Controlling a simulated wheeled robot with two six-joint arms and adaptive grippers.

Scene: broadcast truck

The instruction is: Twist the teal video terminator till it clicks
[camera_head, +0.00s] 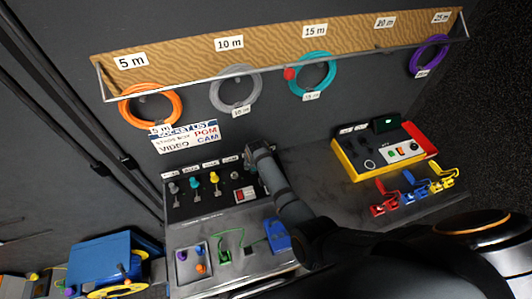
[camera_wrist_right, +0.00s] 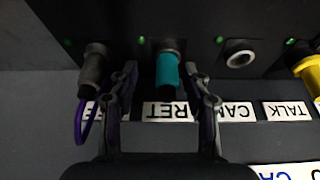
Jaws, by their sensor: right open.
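My right gripper (camera_wrist_right: 166,88) is open, with one finger on each side of the terminator and a gap on both sides. In the head view my right gripper (camera_head: 256,152) is at the right end of the connector panel (camera_head: 205,208) and hides part of it. A teal connector (camera_head: 194,183) shows further left there; I cannot tell if it is the same piece. My left gripper is not in view.
In the wrist view a grey connector (camera_wrist_right: 92,70) with a purple cable stands close beside the left finger. A bare socket (camera_wrist_right: 239,59) and a yellow connector (camera_wrist_right: 309,73) are to the right. A yellow control box (camera_head: 360,158) stands on the counter in the head view.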

